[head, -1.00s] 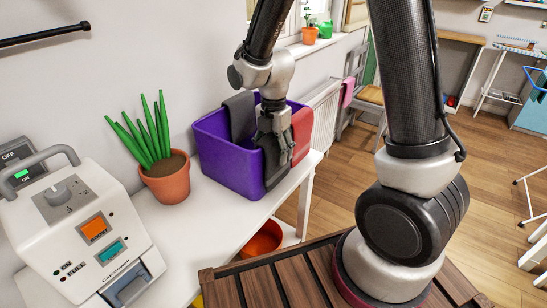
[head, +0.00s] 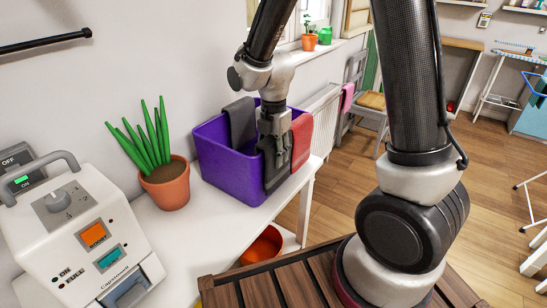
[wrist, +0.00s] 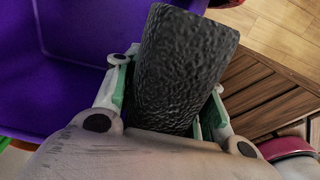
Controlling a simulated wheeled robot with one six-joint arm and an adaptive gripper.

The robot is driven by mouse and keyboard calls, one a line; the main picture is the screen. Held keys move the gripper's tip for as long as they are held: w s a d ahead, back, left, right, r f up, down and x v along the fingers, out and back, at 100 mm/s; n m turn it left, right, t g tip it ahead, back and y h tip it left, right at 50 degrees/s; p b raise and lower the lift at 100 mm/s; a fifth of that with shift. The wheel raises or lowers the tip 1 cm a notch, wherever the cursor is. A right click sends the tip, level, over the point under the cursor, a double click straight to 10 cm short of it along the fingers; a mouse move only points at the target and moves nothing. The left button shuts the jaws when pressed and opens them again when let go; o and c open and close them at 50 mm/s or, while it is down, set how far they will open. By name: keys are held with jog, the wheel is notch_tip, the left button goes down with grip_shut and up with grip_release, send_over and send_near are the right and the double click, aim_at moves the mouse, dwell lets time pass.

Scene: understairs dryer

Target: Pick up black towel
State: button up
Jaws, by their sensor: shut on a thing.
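The black towel (head: 274,180) is a dark textured cloth at the front rim of the purple bin (head: 217,162). Its lower part shows against the bin's front in the head view. In the wrist view the towel (wrist: 182,65) stands up between the fingers. My gripper (head: 275,150) points down at the front rim and is shut on the towel. It also shows in the wrist view (wrist: 165,100), with a finger on each side of the cloth. The fingertips are partly hidden. I cannot tell whether the towel is clear of the rim.
A dark grey towel (head: 241,122) hangs at the bin's back rim and a red towel (head: 301,140) at its right. A potted plant (head: 168,185) and a white appliance (head: 85,240) share the white table (head: 190,228). An orange bowl (head: 263,245) sits below.

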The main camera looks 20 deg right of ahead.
notch_tip(320, 180, up, 27)
dwell(0.4)
jog(key=shift+s+f, duration=0.1)
jog(key=shift+f, duration=0.05)
dwell(0.9)
